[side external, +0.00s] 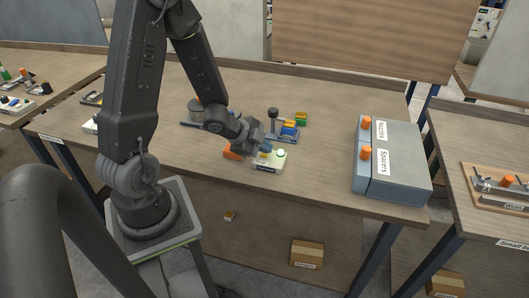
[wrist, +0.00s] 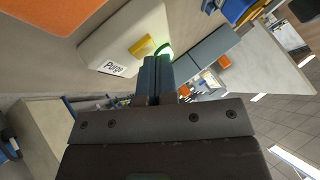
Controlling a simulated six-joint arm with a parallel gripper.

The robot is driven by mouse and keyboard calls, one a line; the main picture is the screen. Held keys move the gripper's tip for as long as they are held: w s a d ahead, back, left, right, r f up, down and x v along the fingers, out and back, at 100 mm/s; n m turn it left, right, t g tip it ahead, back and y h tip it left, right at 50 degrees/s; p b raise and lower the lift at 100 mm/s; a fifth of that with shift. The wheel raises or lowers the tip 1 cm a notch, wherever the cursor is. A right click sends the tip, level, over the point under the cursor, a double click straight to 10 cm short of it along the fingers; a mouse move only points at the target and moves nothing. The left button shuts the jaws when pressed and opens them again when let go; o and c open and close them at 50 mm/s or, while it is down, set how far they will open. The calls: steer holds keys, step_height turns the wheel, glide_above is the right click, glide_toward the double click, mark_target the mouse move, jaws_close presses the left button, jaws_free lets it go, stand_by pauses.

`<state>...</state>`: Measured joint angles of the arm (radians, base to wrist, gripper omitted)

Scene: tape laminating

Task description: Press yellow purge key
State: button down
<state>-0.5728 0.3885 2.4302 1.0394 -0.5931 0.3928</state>
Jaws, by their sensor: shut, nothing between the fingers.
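The purge box is a pale box (wrist: 112,42) with a "Purge" label, seen at upper left in the wrist view. It also shows on the table in the side view (side external: 273,164). Its yellow purge key (wrist: 142,45) is near the box's edge, with a green light (wrist: 165,50) beside it. My gripper (wrist: 156,62) is shut and empty. Its fingertips are close to the yellow key and green light in the wrist view. In the side view my gripper (side external: 266,148) is over the box and hides part of it. I cannot tell whether the fingertips touch the key.
An orange object (side external: 233,153) lies left of the box. Behind it stand a blue and yellow fixture (side external: 288,131) and a dark post (side external: 273,113). Grey "Nozzles" and "Spacers" bins (side external: 404,160) with orange knobs stand to the right. Bare table separates them from the box.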

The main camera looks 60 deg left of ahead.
steer(key=shift+r, duration=0.8)
steer(key=shift+r, duration=2.55)
steer(key=shift+w+r, duration=0.1)
steer(key=shift+r, duration=0.05)
step_height(320, 180, up, 6)
steer(key=n+t+y, duration=0.1)
steer(key=n+y, duration=0.2)
steer(key=y, duration=0.1)
step_height(320, 180, up, 4)
steer(key=n+g+y, duration=0.1)
steer(key=n+y, duration=0.1)
steer(key=n, duration=0.2)
glide_above(264, 155)
steer(key=s+d, duration=0.2)
steer(key=s+d+r+n+g+h, duration=0.3)
steer(key=s+d+r+h, duration=0.1)
steer(key=s+d, duration=0.6)
steer(key=shift+s+d+r+n+h, duration=0.2)
steer(key=shift+s+d+n+h, duration=0.15)
steer(key=shift+d, duration=0.35)
